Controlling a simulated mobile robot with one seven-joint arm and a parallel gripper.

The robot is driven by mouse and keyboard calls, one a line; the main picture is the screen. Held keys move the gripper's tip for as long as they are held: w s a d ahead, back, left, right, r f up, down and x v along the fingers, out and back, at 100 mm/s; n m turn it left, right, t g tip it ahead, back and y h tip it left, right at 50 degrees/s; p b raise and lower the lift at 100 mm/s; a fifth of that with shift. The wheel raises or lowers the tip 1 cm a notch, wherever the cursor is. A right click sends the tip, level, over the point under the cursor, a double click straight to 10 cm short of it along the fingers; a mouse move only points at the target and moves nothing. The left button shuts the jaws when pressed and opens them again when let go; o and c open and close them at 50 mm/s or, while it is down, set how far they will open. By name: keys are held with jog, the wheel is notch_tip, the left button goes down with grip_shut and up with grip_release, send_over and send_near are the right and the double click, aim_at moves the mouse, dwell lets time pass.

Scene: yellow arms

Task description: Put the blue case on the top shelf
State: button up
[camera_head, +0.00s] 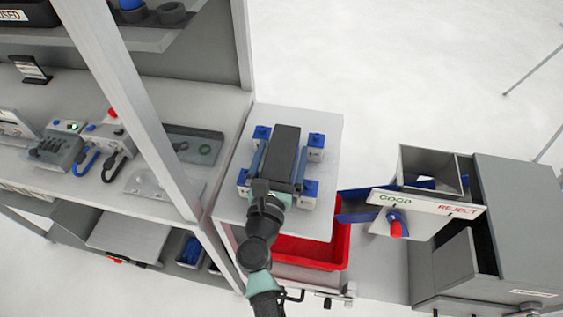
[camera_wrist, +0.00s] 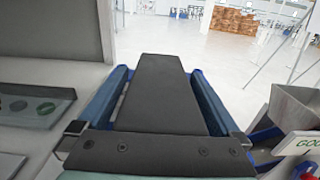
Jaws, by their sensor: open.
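My gripper (camera_head: 280,152) is over the small grey table, its dark slab-like body between two long blue bars that look like its spread fingers. The bars also run along both sides of the slab in the wrist view (camera_wrist: 160,75). Pale blocks with blue tops (camera_head: 316,140) stand at the corners around the gripper. I cannot make out a separate blue case; the slab hides what lies under it. The top shelf (camera_head: 150,39) is at the upper left, carrying a dark bin, dark rings and a blue item, partly cut off by the frame.
A slanted grey post (camera_head: 125,95) stands between my gripper and the shelving. The workbench (camera_head: 215,100) on the left holds devices and trays. A red bin (camera_head: 315,250) sits under the table's front edge. A GOOD/REJECT sign (camera_head: 425,203) and grey bins stand right.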

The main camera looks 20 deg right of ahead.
grip_shut()
jog(key=shift+r, duration=0.1)
dwell(0.4)
